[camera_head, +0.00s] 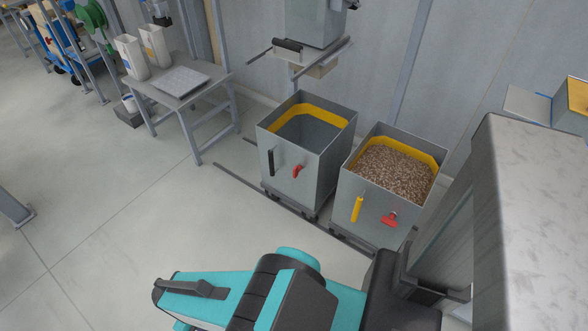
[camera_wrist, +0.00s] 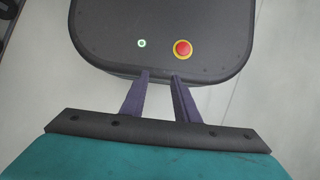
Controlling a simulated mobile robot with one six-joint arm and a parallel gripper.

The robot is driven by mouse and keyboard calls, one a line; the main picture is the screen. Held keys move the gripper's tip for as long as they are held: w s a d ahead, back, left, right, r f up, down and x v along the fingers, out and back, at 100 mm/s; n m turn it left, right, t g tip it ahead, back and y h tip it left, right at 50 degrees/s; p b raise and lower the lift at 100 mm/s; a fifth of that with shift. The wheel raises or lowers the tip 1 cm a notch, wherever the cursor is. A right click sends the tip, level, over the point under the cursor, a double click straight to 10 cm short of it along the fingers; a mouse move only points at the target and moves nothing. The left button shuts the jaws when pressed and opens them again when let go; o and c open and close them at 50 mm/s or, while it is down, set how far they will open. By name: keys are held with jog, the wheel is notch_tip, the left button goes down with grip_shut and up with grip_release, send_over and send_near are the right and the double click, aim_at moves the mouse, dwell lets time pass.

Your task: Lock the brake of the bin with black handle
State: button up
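The bin with the black handle (camera_head: 284,156) is a grey, open-topped box with a yellow band inside, and looks empty. Its black handle (camera_head: 271,162) stands upright on the front face. A small red brake lever (camera_head: 298,171) sits right of the handle and looks tilted. My gripper (camera_wrist: 161,75) shows in the wrist view, its two dark fingers apart with nothing between them. It points over my own dark base panel with a red button, away from the bin. The fingers are not visible in the head view, where my teal arm fills the bottom.
A second bin (camera_head: 345,188), with a yellow handle (camera_head: 357,208) and a red lever (camera_head: 389,219) lying more level, holds brown pellets close on the right. Floor rails (camera_head: 253,180) run below the bins. A silo outlet (camera_head: 314,62) hangs behind. A table (camera_head: 180,95) stands left. Floor in front is clear.

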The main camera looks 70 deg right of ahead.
jog(key=shift+w+a, duration=0.15)
jog(key=shift+w, duration=0.05)
jog(key=shift+a, duration=0.1)
jog(key=w+d+f+n+h+b, duration=0.1)
jog(key=w+d+n+h+b, duration=0.2)
jog(key=d, duration=1.1)
jog(key=d+f+n+h+b, duration=0.1)
jog(key=d+n+h+b, duration=0.3)
jog(key=d, duration=1)
jog(key=s+d+r+n+h+b, duration=0.1)
jog(key=d+r+n+h+b, duration=0.1)
jog(key=d, duration=0.6)
jog(key=d+r+n+t+h+b, duration=0.1)
jog(key=d+r+n+h+b, duration=0.2)
jog(key=d, duration=0.6)
jog(key=s+d+r+n+h+b, duration=0.1)
jog(key=d+r+n+h+b, duration=0.2)
jog(key=d+r+h+b, duration=0.2)
jog(key=d+r, duration=0.2)
jog(key=d, duration=0.1)
jog(key=shift+s+d+r+h+b, duration=0.2)
jog(key=shift+s+d+h+b, duration=0.1)
jog(key=shift+d+b, duration=0.1)
